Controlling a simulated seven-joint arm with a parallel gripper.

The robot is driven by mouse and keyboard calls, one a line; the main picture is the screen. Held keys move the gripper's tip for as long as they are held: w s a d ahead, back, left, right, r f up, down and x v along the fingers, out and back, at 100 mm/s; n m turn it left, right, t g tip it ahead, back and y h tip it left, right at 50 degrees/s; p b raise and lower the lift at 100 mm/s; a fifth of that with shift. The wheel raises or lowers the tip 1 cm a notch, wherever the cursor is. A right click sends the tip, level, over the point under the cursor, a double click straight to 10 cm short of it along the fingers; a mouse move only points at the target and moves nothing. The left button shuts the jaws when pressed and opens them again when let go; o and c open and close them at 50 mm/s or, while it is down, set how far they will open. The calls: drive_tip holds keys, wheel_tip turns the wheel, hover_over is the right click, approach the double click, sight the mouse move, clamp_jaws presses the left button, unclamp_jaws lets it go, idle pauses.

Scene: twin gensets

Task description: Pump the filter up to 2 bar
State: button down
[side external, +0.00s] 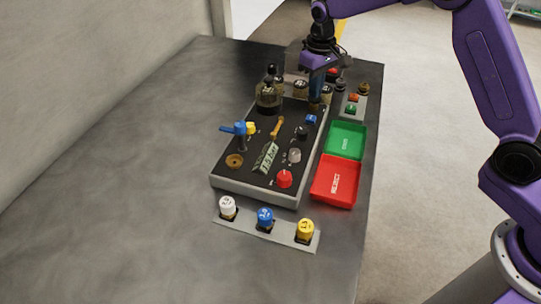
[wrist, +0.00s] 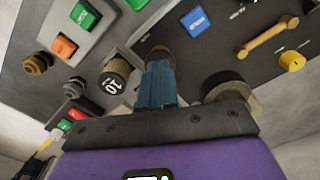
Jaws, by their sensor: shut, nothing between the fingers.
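The black panel (side external: 233,180) has a small tilted display (side external: 266,158) that seems to read about 1.5 bar. A dark, round filter-like housing (side external: 268,98) with a knob on top stands at its back left; it also shows in the wrist view (wrist: 232,90). My gripper (side external: 316,97) is shut and empty, pointing down over the panel's back right corner. In the wrist view its blue fingers (wrist: 158,68) are close together, with their tips at a dark round knob (wrist: 160,52). I cannot tell whether they touch it. The fingers partly hide this knob.
A blue button (side external: 311,119), an orange handle (side external: 277,128), a blue lever (side external: 238,129) and a red knob (side external: 284,178) are on the panel. Green (side external: 346,140) and red (side external: 335,182) trays lie to the right. Capped pieces stand in front. The table's left is clear.

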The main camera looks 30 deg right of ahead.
drive_tip(key=shift+f, duration=0.3)
drive_tip(key=shift+r, duration=1.7)
drive_tip(key=shift+f, duration=0.25)
drive_tip(key=shift+r, duration=2)
